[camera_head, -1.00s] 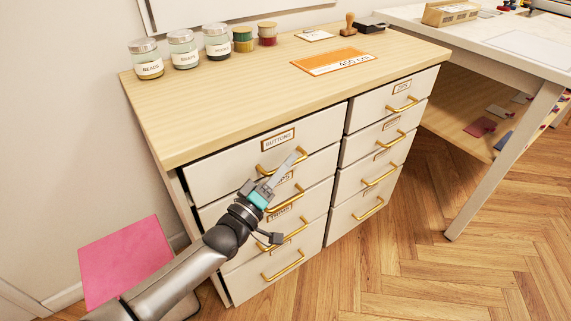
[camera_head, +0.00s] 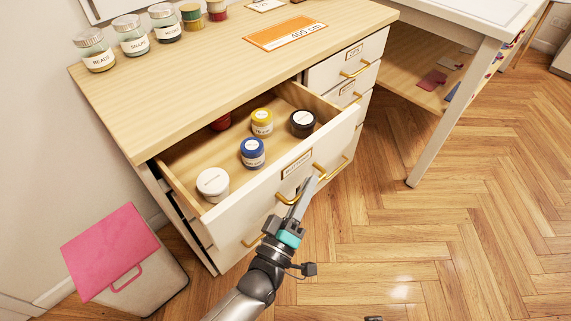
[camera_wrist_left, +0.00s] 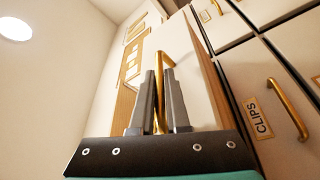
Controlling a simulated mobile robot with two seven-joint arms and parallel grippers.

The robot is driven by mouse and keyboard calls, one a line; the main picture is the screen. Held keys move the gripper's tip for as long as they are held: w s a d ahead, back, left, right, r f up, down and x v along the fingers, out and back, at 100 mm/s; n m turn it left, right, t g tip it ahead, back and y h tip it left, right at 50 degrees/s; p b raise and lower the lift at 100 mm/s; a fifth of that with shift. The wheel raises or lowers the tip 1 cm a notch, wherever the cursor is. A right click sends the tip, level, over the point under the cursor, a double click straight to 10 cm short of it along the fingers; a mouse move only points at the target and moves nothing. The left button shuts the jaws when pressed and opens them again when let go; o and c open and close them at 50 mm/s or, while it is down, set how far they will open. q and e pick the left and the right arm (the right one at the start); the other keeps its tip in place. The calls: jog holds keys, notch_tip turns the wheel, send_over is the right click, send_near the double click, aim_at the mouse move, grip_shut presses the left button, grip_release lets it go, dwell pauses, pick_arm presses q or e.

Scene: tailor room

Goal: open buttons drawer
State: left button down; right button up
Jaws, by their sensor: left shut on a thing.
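The buttons drawer (camera_head: 238,218) is pulled well out of the wooden-topped cabinet in the head view. Inside it stand several small jars, with white, blue, yellow, black and red lids. Its gold handle (camera_head: 289,198) is on the front panel beside the label. My left gripper (camera_head: 305,188) is at the drawer front, its fingers on the handle. In the left wrist view the fingers (camera_wrist_left: 159,100) are shut around the gold handle (camera_wrist_left: 161,72).
Glass jars (camera_head: 133,36) and an orange measuring card (camera_head: 285,34) lie on the cabinet top (camera_head: 200,85). A pink-lidded bin (camera_head: 125,265) stands at the lower left. A white table (camera_head: 430,110) stands right. The wood floor (camera_head: 450,220) is clear.

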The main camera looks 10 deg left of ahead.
pick_arm(q)
jog(key=shift+s+d, duration=0.95)
jog(key=shift+d, duration=0.2)
jog(key=shift+s+d, duration=0.9)
jog(key=shift+d, duration=0.25)
pick_arm(e)
jog(key=shift+s+d+f, duration=0.35)
jog(key=shift+f, duration=0.25)
pick_arm(q)
jog(key=c, duration=0.9)
grip_release()
jog(key=shift+f, duration=0.1)
pick_arm(e)
jog(key=shift+s, duration=0.1)
